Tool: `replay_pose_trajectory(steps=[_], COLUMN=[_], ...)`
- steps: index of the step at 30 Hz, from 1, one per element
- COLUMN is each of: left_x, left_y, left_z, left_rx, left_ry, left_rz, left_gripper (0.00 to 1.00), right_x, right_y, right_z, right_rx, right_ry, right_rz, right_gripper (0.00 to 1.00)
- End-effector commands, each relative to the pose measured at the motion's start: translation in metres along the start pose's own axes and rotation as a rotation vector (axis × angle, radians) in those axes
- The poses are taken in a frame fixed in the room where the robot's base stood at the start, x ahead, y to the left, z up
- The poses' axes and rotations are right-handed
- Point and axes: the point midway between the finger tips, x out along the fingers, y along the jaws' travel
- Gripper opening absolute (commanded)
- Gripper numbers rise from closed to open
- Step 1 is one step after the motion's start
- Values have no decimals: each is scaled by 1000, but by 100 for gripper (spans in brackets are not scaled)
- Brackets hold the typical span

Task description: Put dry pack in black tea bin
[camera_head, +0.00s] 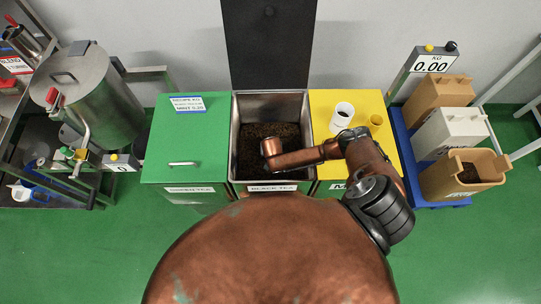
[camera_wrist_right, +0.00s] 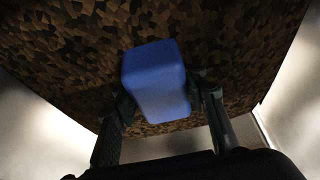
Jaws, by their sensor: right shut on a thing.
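The black tea bin (camera_head: 236,130) stands in the middle of the head view, between a green bin and a yellow one. Its dark lid (camera_head: 268,45) is up, and dark loose tea (camera_head: 270,105) lies inside. My right arm reaches over the bin, and its gripper is hidden under the arm in the head view. In the right wrist view my right gripper (camera_wrist_right: 160,98) is shut on a blue block-shaped pack (camera_wrist_right: 155,75), with a finger on each side. The tea fills the view behind the pack; I cannot tell whether they touch. My left gripper is not in view.
A closed green bin (camera_head: 185,145) stands to the left. Bin walls (camera_wrist_right: 290,100) flank my right gripper. Several tan and white containers (camera_head: 450,135) stand at the far right.

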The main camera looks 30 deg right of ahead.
Motion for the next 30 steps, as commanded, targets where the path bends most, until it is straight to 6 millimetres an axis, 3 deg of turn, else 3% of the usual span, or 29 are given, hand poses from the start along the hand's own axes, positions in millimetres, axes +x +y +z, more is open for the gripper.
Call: replay_pose_trajectory(steps=[10,21,22,30], left_x=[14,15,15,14], left_y=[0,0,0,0], left_z=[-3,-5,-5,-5], left_rx=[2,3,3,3], left_ry=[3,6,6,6], left_rz=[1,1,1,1], left_gripper=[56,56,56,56], right_x=[36,39,39,38], right_y=[0,0,0,0], right_z=[14,16,16,16], right_rx=[-1,1,1,0], right_ry=[1,0,-1,0], right_rz=[0,-1,-1,-1], right_gripper=[13,13,41,57])
